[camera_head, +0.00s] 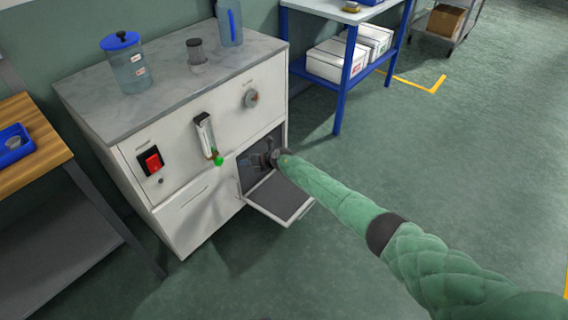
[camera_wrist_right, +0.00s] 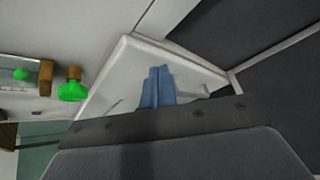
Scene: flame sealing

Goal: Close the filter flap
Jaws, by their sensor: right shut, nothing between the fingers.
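The filter flap (camera_head: 280,196) is a panel hinged at the lower edge of a dark opening in the white cabinet's front. It hangs open, folded down and outward, with its dark inner face up. In the right wrist view the flap (camera_wrist_right: 128,62) shows as a white panel beside a dark recess. My right gripper (camera_head: 260,161) is at the opening, above the flap. Its blue fingers (camera_wrist_right: 157,84) are together and empty, in front of the flap in the wrist view. I cannot tell if they touch it. My left gripper is not in view.
The white cabinet (camera_head: 185,190) has a red switch (camera_head: 151,160), a flow gauge with a green knob (camera_head: 218,160) and a dial (camera_head: 250,98). A lidded jar (camera_head: 128,66) and other vessels stand on top. The floor in front is clear. A blue-framed shelf (camera_head: 345,75) stands behind.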

